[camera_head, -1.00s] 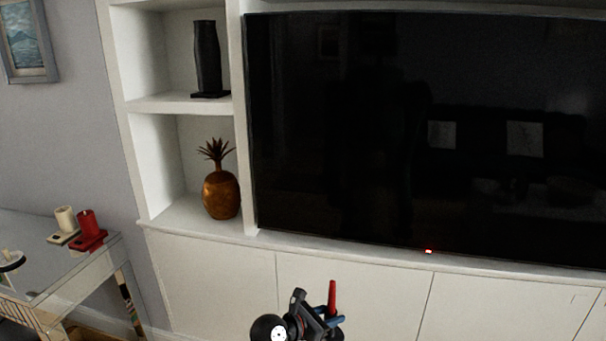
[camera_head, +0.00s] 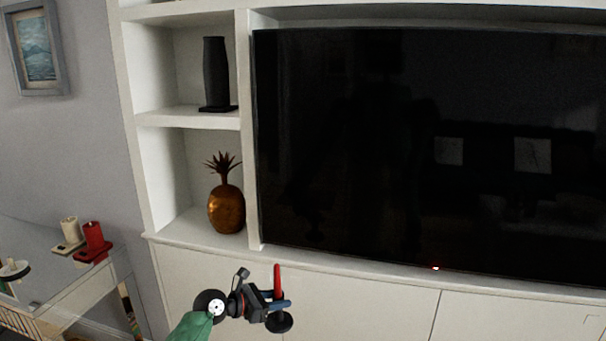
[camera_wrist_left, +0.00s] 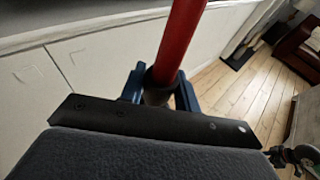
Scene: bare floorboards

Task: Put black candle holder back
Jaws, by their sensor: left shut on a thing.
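My left gripper (camera_head: 276,304) is shut on the black candle holder (camera_head: 279,322), which carries a red candle (camera_head: 277,279) standing roughly upright. It holds them in the air in front of the white cabinet doors. In the left wrist view the blue fingers (camera_wrist_left: 158,92) close on the dark stem below the red candle (camera_wrist_left: 182,35); the holder's base is hidden there.
A white shelf unit (camera_head: 184,118) holds a black vase (camera_head: 216,75) above and a golden pineapple (camera_head: 227,210) below. A large black television (camera_head: 380,150) fills the right. In the left wrist view, open wooden floor (camera_wrist_left: 225,100) lies at the right.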

